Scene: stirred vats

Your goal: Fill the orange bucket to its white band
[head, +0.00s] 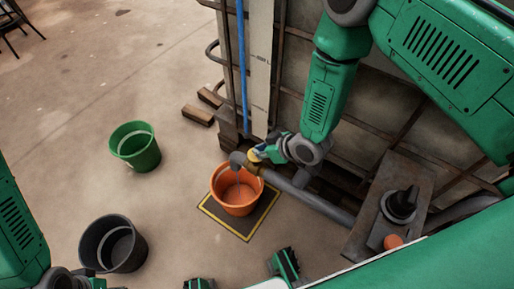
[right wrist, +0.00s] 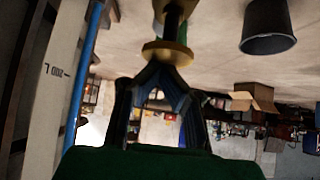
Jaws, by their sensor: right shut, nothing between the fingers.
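The orange bucket (head: 235,207) stands upright on a dark mat (head: 247,226) with a yellow border. A grey spout (head: 238,159) hangs over it, with a thin pale streak below reaching into the bucket. I cannot clearly make out the white band or the level inside. The yellow valve handle (head: 254,155) sits beside the spout and also shows in the right wrist view (right wrist: 167,53). My right gripper (head: 261,152) is shut and empty right at the handle; in the wrist view its dark fingertips (right wrist: 160,68) meet just below the handle.
A green bucket (head: 135,147) and a dark grey bucket (head: 112,244) stand on the floor to the left. Wooden blocks (head: 198,115) lie by the vat (head: 365,100). A grey pipe (head: 312,201) runs right from the valve. The floor at upper left is mostly clear.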

